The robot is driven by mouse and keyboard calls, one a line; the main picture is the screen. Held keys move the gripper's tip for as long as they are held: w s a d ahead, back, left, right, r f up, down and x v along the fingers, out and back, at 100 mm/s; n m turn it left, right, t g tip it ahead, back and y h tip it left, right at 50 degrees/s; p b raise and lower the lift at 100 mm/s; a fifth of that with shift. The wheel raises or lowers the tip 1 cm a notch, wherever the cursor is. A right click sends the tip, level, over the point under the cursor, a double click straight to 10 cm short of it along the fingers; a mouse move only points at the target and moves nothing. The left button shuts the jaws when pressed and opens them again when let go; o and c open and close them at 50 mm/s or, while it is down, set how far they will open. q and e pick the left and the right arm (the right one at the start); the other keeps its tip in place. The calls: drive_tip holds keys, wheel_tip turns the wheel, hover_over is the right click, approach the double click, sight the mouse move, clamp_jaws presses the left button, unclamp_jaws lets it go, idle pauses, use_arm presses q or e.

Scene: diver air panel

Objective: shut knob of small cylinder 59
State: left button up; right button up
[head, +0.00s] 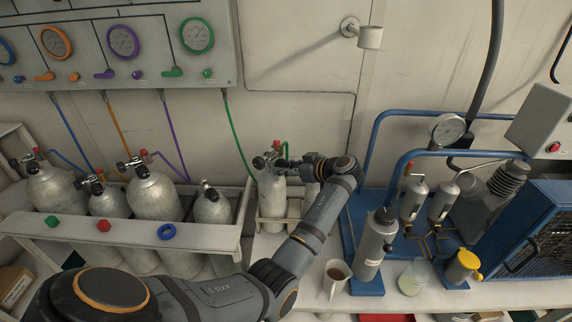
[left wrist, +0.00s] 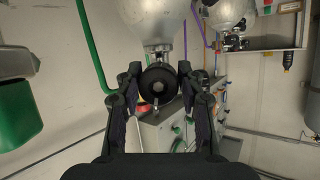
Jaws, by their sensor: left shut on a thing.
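A small pale grey cylinder (head: 271,198) stands upright in a white holder on the bench, with a valve (head: 268,160) on top. No number on it can be read. My left gripper (head: 288,163) reaches the valve from the right side. In the left wrist view, the left gripper (left wrist: 162,90) has its two fingers on either side of a round black knob (left wrist: 157,82) and is shut on it. The cylinder's pale body (left wrist: 155,18) shows above the knob in that view. My right gripper is not in view.
Several larger cylinders (head: 152,195) stand in a rack at the left. A green hose (head: 235,132) hangs behind the valve.

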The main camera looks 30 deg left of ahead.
use_arm(q)
drive_tip(key=shift+r+m+g, duration=0.1)
drive_tip(key=shift+m+g, duration=0.4)
drive_tip(key=shift+m, duration=0.1)
drive_tip(key=shift+m+g, duration=0.7)
drive_tip(key=shift+m, duration=0.2)
drive_tip(key=shift+m+g+y, duration=0.3)
drive_tip(key=shift+m+g, duration=0.1)
drive_tip(key=shift+m, duration=0.3)
drive_tip(key=m+g+y+b, duration=0.1)
drive_tip(key=m+b, duration=0.1)
drive_tip(key=shift+m+g, duration=0.3)
drive_tip(key=shift+m+g+b, duration=0.4)
drive_tip(key=shift+m+b, duration=0.35)
drive_tip(key=shift+m, duration=0.05)
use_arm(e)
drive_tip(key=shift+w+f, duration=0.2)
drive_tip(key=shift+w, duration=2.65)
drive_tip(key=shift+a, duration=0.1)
